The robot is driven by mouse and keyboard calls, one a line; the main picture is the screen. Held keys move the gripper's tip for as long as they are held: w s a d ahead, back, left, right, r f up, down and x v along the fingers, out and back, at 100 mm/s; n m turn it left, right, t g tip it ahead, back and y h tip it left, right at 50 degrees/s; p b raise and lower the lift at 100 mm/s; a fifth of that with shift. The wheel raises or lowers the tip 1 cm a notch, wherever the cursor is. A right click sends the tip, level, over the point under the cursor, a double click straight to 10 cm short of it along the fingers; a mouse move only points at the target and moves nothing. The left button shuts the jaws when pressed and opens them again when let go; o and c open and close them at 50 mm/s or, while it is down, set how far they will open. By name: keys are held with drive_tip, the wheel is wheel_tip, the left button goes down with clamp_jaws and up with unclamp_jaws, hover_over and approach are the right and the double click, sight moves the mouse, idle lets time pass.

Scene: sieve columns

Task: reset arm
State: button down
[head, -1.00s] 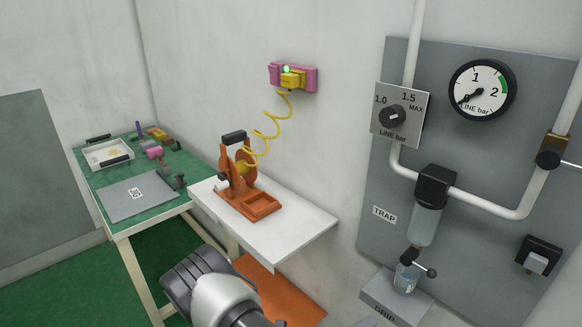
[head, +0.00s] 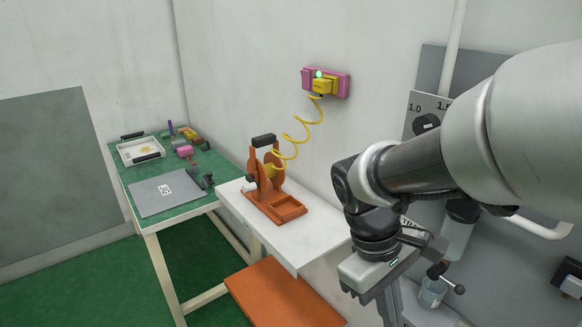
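My arm reaches in from the right edge of the head view, with its wrist in front of the wall panel. My gripper (head: 383,310) points down at the bottom of the view, to the right of the white shelf. Its fingertips are cut off or hidden, so I cannot tell whether it is open, shut or holding something. The arm covers much of the panel, including the gauge.
An orange device (head: 270,190) stands on the white shelf (head: 315,240), its yellow coiled cord running to a pink wall box (head: 338,84). A green table (head: 200,203) with a white tray (head: 130,147) is at left. A small jar (head: 432,292) sits below the panel.

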wheel_tip(320, 180, up, 24)
drive_tip(key=a+m+t+y+p, duration=0.2)
drive_tip(key=m+t+p, duration=0.4)
drive_tip(key=p, duration=0.8)
drive_tip(key=shift+s+a+m+t+y, duration=0.2)
drive_tip(key=shift+m+t+y, duration=0.2)
drive_tip(key=shift+t+y, duration=0.2)
